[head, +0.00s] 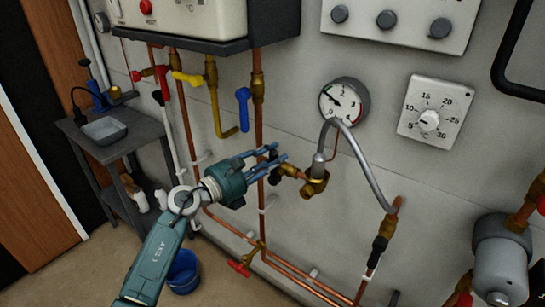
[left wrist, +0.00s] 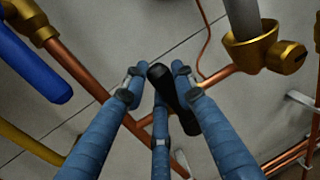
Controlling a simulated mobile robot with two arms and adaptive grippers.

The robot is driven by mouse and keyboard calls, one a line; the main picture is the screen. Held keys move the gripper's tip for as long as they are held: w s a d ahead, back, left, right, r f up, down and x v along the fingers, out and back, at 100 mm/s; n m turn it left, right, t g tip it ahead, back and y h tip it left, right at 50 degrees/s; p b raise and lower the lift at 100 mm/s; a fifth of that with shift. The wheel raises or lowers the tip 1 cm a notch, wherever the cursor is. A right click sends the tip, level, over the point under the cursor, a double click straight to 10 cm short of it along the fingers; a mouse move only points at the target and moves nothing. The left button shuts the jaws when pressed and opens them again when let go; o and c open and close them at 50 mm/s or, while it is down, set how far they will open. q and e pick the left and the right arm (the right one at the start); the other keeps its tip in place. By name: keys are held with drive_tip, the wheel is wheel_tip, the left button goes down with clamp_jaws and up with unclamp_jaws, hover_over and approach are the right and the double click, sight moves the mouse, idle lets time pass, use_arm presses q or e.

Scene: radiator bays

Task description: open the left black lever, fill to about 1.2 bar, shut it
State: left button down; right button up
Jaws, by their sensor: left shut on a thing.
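The left black lever (left wrist: 168,88) sits between the blue fingers of my left gripper (left wrist: 160,80) in the left wrist view. In the head view my left gripper (head: 277,160) reaches in from the left and is shut on this lever, which its fingers largely cover. The lever's brass valve (head: 316,184) is to the right, under the lower left end of a grey filling hose (head: 362,160). The hose arches right to a second valve with a black lever (head: 376,252). A round pressure gauge (head: 344,102) hangs above; its dark needle points to the upper left. My right gripper is out of view.
A blue lever (head: 243,108) and yellow lever (head: 187,79) are on pipes under the boiler (head: 185,18). A thermostat dial (head: 434,110) is right of the gauge. A shelf trolley (head: 105,140) and blue bucket (head: 183,270) stand left. A grey cylinder (head: 500,260) is at lower right.

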use_arm(q)
drive_tip(key=shift+w+a+f+n+t+b, duration=0.25)
drive_tip(key=shift+a+n+b, duration=0.25)
drive_tip(key=shift+n, duration=0.45)
drive_tip(key=shift+w+a+f+n+t+b, duration=0.15)
drive_tip(key=shift+w+a+n+b, duration=0.35)
drive_tip(key=shift+n, duration=0.5)
drive_tip(key=shift+w+a+f+n+t+b, duration=0.15)
drive_tip(key=shift+a+n+b, duration=0.3)
drive_tip(key=shift+n, duration=0.5)
drive_tip(key=shift+d, duration=0.1)
drive_tip(key=c, duration=1.4)
unclamp_jaws()
